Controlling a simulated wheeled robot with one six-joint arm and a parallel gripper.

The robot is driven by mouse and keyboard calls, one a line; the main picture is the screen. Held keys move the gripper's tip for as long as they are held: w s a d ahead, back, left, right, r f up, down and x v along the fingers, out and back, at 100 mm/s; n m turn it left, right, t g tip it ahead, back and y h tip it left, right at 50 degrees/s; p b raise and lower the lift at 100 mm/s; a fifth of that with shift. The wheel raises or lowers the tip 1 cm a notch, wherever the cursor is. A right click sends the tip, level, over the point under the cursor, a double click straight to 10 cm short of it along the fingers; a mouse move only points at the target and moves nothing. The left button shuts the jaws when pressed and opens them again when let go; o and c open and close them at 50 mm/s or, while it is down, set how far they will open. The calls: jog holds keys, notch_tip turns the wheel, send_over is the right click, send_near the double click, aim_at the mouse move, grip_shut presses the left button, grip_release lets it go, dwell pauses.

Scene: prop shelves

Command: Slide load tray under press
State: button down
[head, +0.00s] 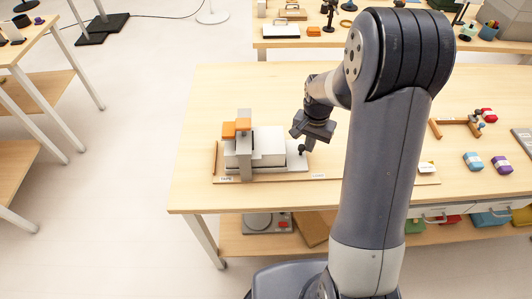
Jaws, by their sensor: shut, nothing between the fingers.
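The block's left part sits behind or within the press frame; I cannot tell which. A black knob (302,149) stands at the tray's right end. My gripper (300,138) is shut and empty, angled down, close to the knob. Whether it touches the knob is unclear.
The wooden board (217,168) carries small labels along its front. My arm hides the table's middle. The table (205,110) is clear behind and left of the press.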

jog(key=shift+a, duration=1.05)
jog(key=shift+d, duration=0.45)
jog(key=shift+r+p, duration=2.5)
jog(key=shift+r, duration=1.05)
jog(key=shift+f, duration=0.15)
notch_tip(320, 180, down, 7)
jog(key=b, duration=0.5)
jog(key=shift+a, duration=0.3)
